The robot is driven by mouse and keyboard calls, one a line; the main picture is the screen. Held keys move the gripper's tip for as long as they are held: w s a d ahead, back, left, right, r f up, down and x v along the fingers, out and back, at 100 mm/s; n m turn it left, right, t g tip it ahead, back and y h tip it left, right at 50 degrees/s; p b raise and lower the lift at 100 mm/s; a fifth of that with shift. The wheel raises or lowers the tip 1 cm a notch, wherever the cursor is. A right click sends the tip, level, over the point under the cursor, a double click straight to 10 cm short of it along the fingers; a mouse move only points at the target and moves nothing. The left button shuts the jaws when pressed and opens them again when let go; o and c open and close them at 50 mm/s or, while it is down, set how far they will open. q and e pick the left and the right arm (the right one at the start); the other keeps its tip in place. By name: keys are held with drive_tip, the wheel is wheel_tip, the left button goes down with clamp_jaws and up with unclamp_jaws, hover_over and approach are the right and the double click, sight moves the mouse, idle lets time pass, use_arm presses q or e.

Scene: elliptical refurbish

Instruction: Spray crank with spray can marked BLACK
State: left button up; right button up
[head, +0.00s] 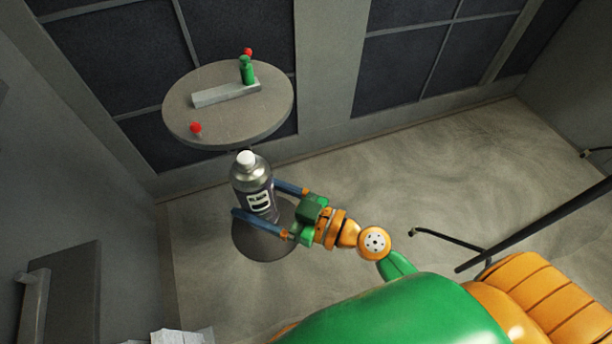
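A spray can (251,179) with a white cap, silver shoulder and dark body stands nearly upright between the blue fingers of my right gripper (264,207). The fingers close around its body, and it appears held in the air in front of the round table. Its white label marking is too small to read. A grey bar (222,95), which looks like the crank, lies on the round table (275,112). A green upright piece (247,70) is at its right end. My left gripper is not in view.
The table's dark round base (265,247) is below the can.

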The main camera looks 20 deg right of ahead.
drive_tip(key=shift+s+a+f, duration=0.2)
drive_tip(key=shift+a+f, duration=0.7)
drive_tip(key=shift+f, duration=0.05)
drive_tip(key=shift+a, duration=0.3)
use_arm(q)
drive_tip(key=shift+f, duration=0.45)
use_arm(e)
drive_tip(key=w, duration=0.5)
drive_tip(key=shift+w, duration=0.4)
